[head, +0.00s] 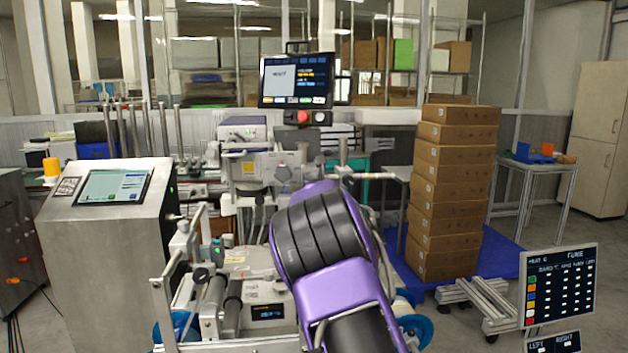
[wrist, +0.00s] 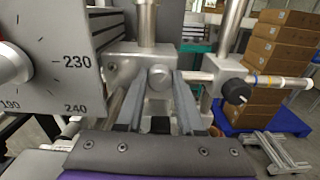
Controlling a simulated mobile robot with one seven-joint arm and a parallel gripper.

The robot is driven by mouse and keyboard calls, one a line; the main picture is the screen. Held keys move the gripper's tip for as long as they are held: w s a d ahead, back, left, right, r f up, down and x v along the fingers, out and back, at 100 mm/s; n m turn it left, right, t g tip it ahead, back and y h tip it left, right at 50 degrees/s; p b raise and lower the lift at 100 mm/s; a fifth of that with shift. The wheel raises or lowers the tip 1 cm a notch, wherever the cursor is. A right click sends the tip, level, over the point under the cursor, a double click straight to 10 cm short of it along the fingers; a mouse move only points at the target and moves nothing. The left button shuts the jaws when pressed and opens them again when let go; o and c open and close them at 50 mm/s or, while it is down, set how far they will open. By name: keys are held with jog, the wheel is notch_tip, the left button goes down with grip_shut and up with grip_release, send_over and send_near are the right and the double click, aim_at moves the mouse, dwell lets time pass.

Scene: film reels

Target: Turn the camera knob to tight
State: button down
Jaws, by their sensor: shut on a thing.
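A round silver knob (wrist: 159,76) sits on the front of a metal clamp block (wrist: 126,64) in the wrist view. The block is crossed by a vertical post and a horizontal rod. My gripper (wrist: 160,84) has its two grey fingers on either side of this knob, shut on it. No tight or loose marking can be read on the knob. A black knob (wrist: 236,91) with a pale mark is on the rod to the right, apart from my fingers. In the head view my purple arm hides the gripper and the knob.
A grey box with a numbered dial (wrist: 12,64) stands close left of my fingers. A screen (head: 297,80) with a red button is above the machine. A steel console (head: 105,240) stands left; stacked cartons (head: 450,190) and a scoreboard-like display (head: 560,286) are right.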

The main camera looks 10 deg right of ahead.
jog(key=m, duration=0.8)
jog(key=shift+m, duration=0.3)
jog(key=m, duration=0.4)
jog(key=shift+d, duration=0.1)
jog(key=shift+m, duration=2.1)
jog(key=c, duration=0.5)
grip_release()
